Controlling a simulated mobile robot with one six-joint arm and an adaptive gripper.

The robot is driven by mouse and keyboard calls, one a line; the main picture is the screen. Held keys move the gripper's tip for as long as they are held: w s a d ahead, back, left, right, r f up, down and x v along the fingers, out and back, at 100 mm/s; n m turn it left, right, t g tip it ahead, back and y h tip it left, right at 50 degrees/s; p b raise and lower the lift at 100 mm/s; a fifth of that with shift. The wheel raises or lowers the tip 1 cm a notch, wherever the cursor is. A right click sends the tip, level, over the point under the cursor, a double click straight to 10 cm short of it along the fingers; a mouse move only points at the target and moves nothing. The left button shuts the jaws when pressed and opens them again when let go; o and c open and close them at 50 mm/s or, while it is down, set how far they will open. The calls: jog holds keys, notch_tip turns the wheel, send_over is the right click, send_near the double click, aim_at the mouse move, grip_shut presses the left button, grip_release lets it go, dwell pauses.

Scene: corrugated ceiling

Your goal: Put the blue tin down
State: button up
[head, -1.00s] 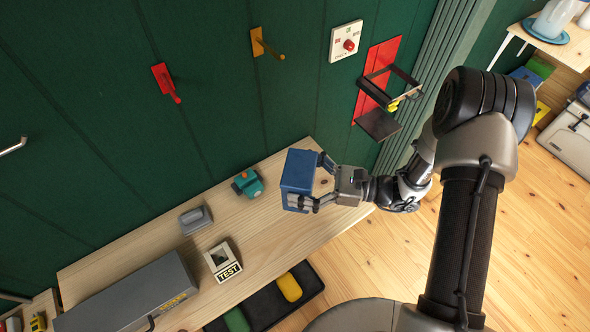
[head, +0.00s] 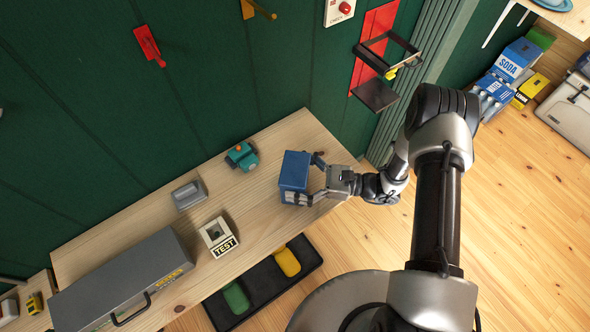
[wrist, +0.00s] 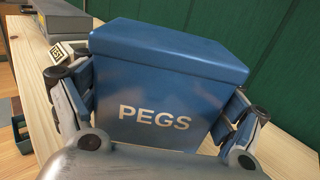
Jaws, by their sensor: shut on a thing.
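The blue tin (head: 294,172) is a box with a lid, held at the right part of the wooden bench (head: 262,208). In the wrist view the tin (wrist: 165,90) reads "PEGS" and stands between my two fingers, which press on its sides. My gripper (head: 312,178) is shut on it, coming from the right. In the head view I cannot tell whether the tin's base touches the bench top. The underside is hidden.
A teal and orange item (head: 241,157), a grey block (head: 188,194), a "TEST" box (head: 218,237) and a grey toolbox (head: 125,285) stand to the left on the bench. A green wall rises behind. A black tray (head: 265,285) lies below the front edge.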

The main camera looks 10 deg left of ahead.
jog(key=shift+f, duration=0.1)
jog(key=shift+f, duration=0.15)
jog(key=o, duration=1.9)
